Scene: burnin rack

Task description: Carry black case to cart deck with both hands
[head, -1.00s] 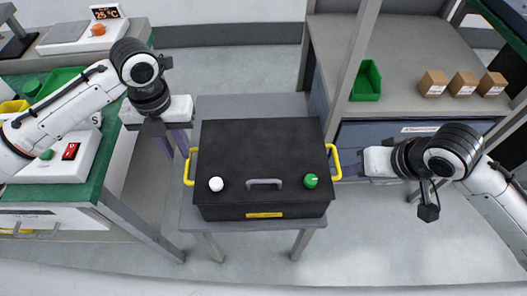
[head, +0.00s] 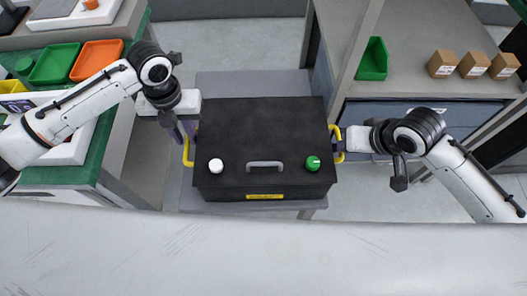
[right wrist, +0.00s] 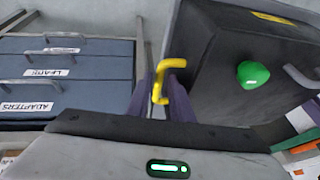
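The black case (head: 262,135) sits level over a grey cart top (head: 252,84); I cannot tell whether it touches it. It has a white knob (head: 216,165), a green knob (head: 313,163), a grey front handle and a yellow handle on each side. My left gripper (head: 185,134) is at the left yellow handle (head: 187,153), its purple fingers close together around it. My right gripper (head: 341,145) is at the right yellow handle (head: 337,157). In the right wrist view the right gripper's purple fingers (right wrist: 165,90) are shut on this handle (right wrist: 161,72).
A green-topped bench (head: 98,155) with orange and green trays stands on the left. A shelf unit (head: 410,75) with a green bin (head: 373,60), several cardboard boxes (head: 473,65) and drawers (right wrist: 65,75) stands on the right. A pale surface fills the bottom of the head view.

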